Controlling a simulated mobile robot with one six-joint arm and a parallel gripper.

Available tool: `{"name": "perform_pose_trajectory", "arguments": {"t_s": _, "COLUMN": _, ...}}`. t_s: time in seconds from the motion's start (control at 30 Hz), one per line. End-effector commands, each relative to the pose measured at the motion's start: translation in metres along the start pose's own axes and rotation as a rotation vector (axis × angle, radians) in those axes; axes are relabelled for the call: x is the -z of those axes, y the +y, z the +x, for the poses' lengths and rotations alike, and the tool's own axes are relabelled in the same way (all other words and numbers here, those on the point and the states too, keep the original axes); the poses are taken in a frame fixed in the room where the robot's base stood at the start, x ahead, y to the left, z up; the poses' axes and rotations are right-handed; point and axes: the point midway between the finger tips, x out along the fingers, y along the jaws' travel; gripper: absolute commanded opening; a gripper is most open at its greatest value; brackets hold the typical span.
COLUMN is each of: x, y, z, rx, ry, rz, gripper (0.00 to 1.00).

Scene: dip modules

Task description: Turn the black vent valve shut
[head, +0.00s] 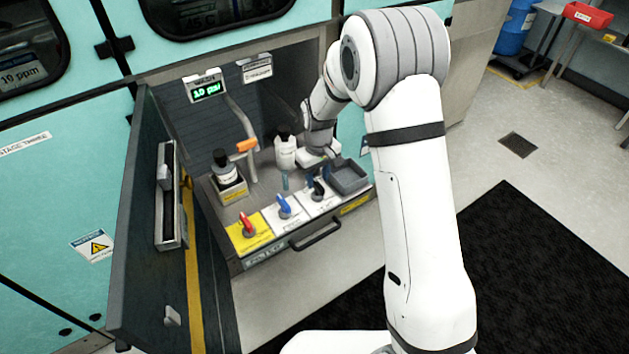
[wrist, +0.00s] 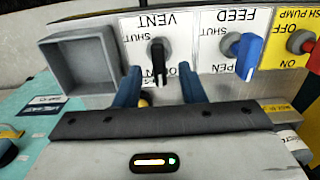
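The black vent valve (wrist: 158,62) is on a white plate marked VENT, with SHUT at the picture's left. Its handle points down in the wrist view, towards a partly hidden label at the plate's lower edge. In the head view the black valve (head: 318,190) is at the right end of the valve row. My gripper (wrist: 159,70) is open, with one blue finger on each side of the handle and a gap on both sides. In the head view my gripper (head: 318,176) is just above the valve panel. Whether the fingers are level with the handle is hard to tell.
The blue feed valve (wrist: 245,55) and red pump valve (head: 248,223) stand beside it. A grey tray (wrist: 82,65) is on the other side. A white bottle (head: 285,153), a dark bottle (head: 222,166) and an orange-handled pipe (head: 247,146) stand behind. An open door (head: 140,215) flanks the left.

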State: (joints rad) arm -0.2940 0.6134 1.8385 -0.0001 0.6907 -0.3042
Motion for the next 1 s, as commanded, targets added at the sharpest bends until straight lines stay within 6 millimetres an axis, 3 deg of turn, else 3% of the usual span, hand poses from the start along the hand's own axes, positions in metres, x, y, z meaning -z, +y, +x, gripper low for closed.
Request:
{"name": "perform_pose_trajectory", "arguments": {"t_s": 0.2, "x": 0.0, "y": 0.0, "z": 0.022, "rx": 0.0, "ry": -0.001, "rz": 0.001, "gripper": 0.36}}
{"name": "perform_pose_trajectory", "arguments": {"t_s": 0.5, "x": 0.0, "y": 0.001, "z": 0.025, "rx": 0.0, "ry": 0.001, "rz": 0.002, "gripper": 0.36}}
{"name": "perform_pose_trajectory", "arguments": {"t_s": 1.0, "x": 0.0, "y": 0.001, "z": 0.025, "rx": 0.0, "ry": 0.001, "rz": 0.003, "gripper": 0.0}}
